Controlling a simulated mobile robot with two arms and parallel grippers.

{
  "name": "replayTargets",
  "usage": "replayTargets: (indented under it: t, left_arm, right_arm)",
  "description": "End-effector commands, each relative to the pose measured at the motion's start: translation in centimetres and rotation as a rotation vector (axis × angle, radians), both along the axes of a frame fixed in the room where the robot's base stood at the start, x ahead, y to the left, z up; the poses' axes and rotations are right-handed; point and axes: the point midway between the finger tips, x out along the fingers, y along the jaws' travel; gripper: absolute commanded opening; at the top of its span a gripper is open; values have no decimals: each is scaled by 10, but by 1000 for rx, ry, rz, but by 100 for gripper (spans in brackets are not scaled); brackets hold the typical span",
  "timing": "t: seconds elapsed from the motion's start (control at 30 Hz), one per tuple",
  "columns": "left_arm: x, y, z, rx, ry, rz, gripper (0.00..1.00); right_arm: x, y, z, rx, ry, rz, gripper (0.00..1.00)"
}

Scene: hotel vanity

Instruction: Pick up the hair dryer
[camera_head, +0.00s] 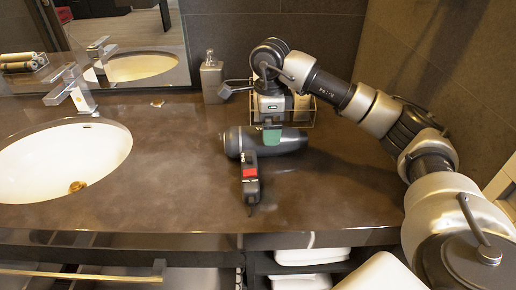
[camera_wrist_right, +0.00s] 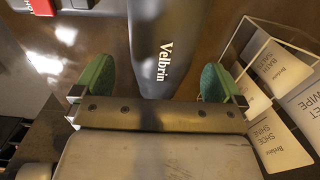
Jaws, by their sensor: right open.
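A dark grey hair dryer (camera_head: 290,141) lies on the brown counter, its barrel across the view and its handle (camera_head: 250,185), with a red patch, pointing toward the front edge. My right gripper (camera_head: 272,136) is above the barrel and pointing down. In the right wrist view, the barrel (camera_wrist_right: 163,40), lettered "Velbrin", runs between the two green fingertips of the open gripper (camera_wrist_right: 157,84). Gaps show on both sides, and I cannot tell whether either finger touches it. My left gripper is not in view.
A soap dispenser (camera_head: 211,80) is at the back wall. A white sink (camera_head: 60,160) and faucet (camera_head: 72,90) are at left. The counter's front middle is clear.

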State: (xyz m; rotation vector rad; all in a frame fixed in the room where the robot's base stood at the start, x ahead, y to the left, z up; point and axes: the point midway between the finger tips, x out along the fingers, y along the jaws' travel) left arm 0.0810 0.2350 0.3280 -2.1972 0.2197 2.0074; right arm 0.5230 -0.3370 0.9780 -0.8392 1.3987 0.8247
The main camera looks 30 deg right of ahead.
Motion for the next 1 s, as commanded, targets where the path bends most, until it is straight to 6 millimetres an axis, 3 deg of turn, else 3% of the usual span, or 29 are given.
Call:
replayTargets:
  t: [0.33, 0.63, 1.0]
  left_arm:
    - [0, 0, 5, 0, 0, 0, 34]
    - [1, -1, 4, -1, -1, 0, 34]
    - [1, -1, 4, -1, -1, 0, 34]
  right_arm:
    - [6, 2, -46, -1, 3, -1, 100]
    - [6, 2, -50, -1, 0, -1, 100]
    - [6, 2, -50, -1, 0, -1, 43]
